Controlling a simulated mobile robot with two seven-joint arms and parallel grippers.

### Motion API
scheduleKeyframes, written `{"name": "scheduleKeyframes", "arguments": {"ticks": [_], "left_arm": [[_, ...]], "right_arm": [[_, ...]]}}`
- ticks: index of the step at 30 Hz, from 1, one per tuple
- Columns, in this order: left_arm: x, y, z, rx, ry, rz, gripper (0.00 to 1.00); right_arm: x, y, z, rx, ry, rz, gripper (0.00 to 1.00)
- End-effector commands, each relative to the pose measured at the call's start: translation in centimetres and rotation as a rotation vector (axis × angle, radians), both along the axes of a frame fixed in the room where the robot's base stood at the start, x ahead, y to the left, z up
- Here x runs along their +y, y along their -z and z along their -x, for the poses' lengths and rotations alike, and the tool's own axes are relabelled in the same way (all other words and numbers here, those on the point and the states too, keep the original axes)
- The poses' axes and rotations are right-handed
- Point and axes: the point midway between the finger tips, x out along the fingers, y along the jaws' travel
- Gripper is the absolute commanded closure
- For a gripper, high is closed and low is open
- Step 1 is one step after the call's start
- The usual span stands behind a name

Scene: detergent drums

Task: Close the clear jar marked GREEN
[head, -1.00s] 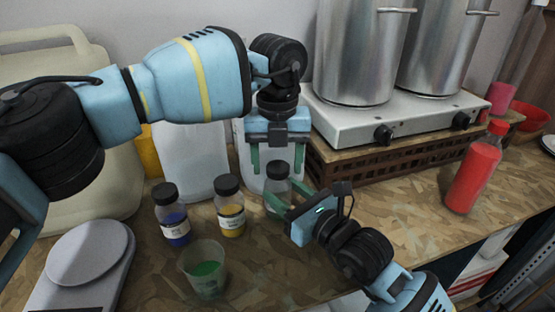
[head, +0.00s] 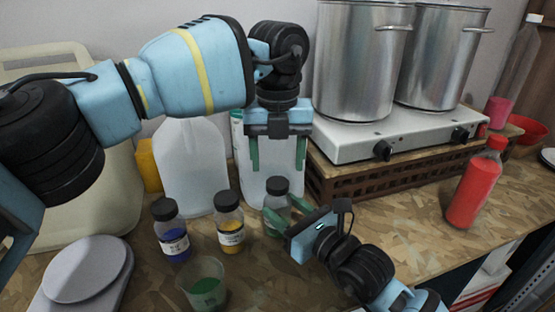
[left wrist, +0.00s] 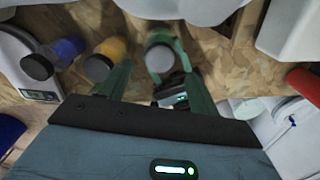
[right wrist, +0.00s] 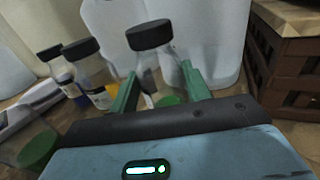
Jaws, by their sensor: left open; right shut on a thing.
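The clear jar (head: 275,203) stands upright on the bench, wearing a black lid (head: 277,185). Something green shows low in it in the right wrist view (right wrist: 167,101); its label is mostly hidden and I cannot read it. My right gripper (head: 280,214) is shut around the jar's body from the front right. My left gripper (head: 278,168) is open and points down, above the lid. In the left wrist view the lid (left wrist: 160,58) lies between its open fingers. I cannot tell whether the lid is screwed tight.
A blue-filled jar (head: 174,240) and a yellow-filled jar (head: 231,232) with black lids stand left of it. A cup with green liquid (head: 205,290) is in front. White jugs (head: 190,165) stand close behind. A red bottle (head: 473,190) and a hotplate (head: 365,140) are right.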

Motion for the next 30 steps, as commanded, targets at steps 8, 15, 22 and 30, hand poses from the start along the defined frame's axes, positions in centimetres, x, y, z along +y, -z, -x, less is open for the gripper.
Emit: {"name": "scheduleKeyframes", "arguments": {"ticks": [8,15,22,30], "left_arm": [[0.0,0.0,0.0,0.0,-0.001,0.0,0.13],[0.0,-0.2,0.0,0.0,-0.001,0.0,0.13],[0.0,-3.2,0.0,-0.003,-0.002,0.002,0.13],[-0.1,-8.4,0.0,-0.002,-0.002,0.001,0.13]], "right_arm": [[0.0,0.0,0.0,0.001,0.0,0.001,1.0],[0.0,0.0,0.0,0.001,0.0,0.001,1.0],[0.0,0.0,0.0,0.001,0.0,0.001,1.0],[0.0,0.0,0.0,0.001,0.0,0.001,1.0]]}}
